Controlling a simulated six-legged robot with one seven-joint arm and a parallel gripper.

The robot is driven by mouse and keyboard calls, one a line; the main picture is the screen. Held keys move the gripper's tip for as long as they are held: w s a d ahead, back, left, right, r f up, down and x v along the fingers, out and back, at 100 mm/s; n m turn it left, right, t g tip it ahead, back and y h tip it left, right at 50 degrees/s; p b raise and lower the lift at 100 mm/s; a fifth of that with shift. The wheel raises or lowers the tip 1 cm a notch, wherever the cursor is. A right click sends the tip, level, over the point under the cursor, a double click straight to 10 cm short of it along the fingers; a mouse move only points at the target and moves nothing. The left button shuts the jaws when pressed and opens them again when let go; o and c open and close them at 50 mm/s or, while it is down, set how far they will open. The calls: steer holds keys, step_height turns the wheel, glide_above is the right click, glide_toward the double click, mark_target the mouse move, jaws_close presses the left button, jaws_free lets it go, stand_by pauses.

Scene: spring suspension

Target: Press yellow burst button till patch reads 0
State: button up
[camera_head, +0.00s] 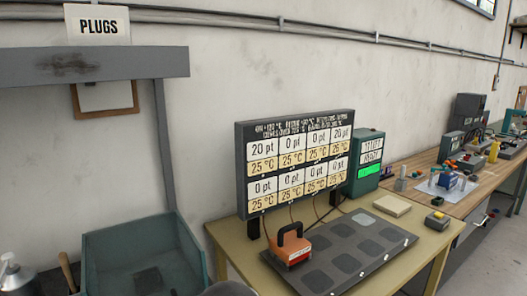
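A small dark box with a yellow button (437,215) on top sits at the right end of the olive table; I take it to be the burst button. A dark mat (338,262) with several grey patches lies on the table. An orange block with a black handle (292,246) stands at the mat's left end, hiding part of it. The display board (296,162) stands behind. Its top row reads 20 pt, 0 pt, 0 pt, 20 pt; the lower cells appear to read 0 pt. All temperatures appear to be 25 °C. My gripper is not in view.
A green box with a lit green panel (370,169) stands right of the board. A beige slab (392,205) lies between mat and button. A teal bin (145,260) stands left of the table (232,244). A cluttered wooden bench (468,200) runs along the right.

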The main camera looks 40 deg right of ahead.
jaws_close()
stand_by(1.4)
